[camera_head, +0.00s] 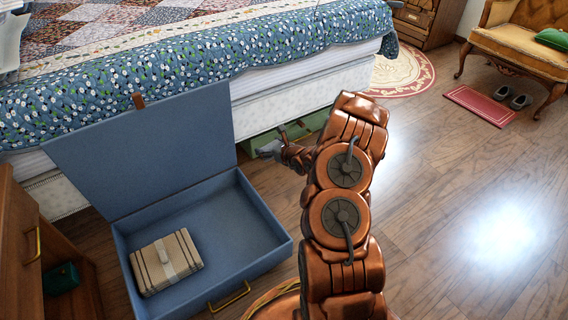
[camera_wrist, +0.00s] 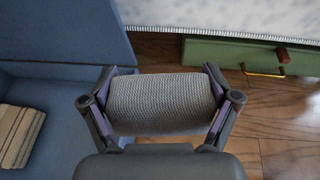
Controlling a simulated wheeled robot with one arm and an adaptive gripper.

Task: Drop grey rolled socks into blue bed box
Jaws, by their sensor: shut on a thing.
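The grey rolled socks (camera_wrist: 161,103) fill the space between the fingers of my gripper (camera_wrist: 161,98) in the wrist view. The gripper is shut on them from both sides. In the head view my gripper (camera_head: 270,150) is above the floor, just right of the blue bed box (camera_head: 270,222), and a grey shape shows at its tip. The blue box lies open on the floor, its lid (camera_head: 150,150) raised against the bed. In the wrist view the blue box (camera_wrist: 65,120) is at the left, beside the socks.
A striped beige bundle (camera_head: 166,262) lies in the left part of the box; the box's right part is bare. A green box (camera_head: 262,146) is under the bed. A wooden cabinet (camera_head: 25,260) stands at the left.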

